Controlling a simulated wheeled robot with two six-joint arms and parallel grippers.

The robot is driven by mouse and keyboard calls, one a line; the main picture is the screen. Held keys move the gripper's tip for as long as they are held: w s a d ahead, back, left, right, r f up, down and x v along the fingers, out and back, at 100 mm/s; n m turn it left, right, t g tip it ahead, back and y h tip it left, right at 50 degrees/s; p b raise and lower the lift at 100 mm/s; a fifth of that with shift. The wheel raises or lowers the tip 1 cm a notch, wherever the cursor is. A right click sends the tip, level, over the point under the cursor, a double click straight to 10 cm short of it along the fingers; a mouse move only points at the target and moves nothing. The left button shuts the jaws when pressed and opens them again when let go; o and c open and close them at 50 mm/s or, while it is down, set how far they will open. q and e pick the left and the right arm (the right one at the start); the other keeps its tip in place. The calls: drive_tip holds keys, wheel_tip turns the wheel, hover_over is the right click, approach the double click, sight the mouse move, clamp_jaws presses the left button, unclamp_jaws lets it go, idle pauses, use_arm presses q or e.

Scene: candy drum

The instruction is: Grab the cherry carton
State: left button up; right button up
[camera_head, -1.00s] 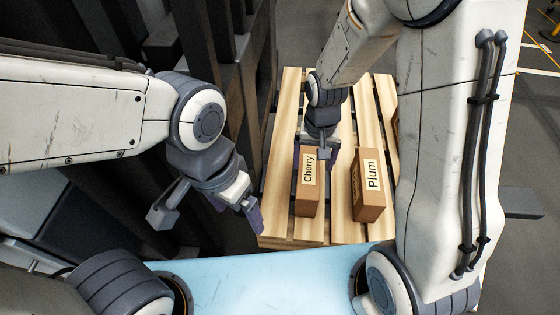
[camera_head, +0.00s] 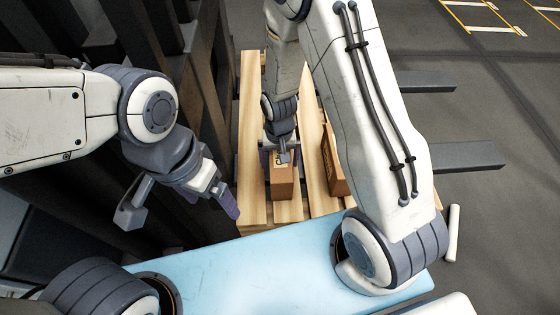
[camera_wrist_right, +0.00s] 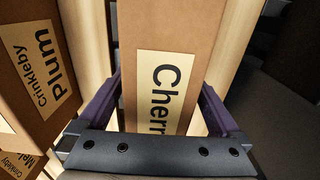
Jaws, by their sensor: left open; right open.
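The cherry carton (camera_head: 282,188) is a brown box on the wooden pallet, its label mostly hidden by my right gripper in the head view. My right gripper (camera_head: 277,155) is over the carton's upper part. In the right wrist view, the cherry carton (camera_wrist_right: 168,28) with its cream "Cher..." label lies between the two purple fingers of my right gripper (camera_wrist_right: 158,112). The fingers are open, one on each side; contact cannot be told. My left gripper (camera_head: 222,198) is open and empty, left of the pallet.
The plum carton (camera_head: 335,172) stands just right of the cherry carton; it also shows in the right wrist view (camera_wrist_right: 35,70). Another carton shows partly at that view's lower left corner. The slatted pallet (camera_head: 249,130) has dark racks (camera_head: 200,90) on its left.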

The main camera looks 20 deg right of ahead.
clamp_jaws()
idle(0.3)
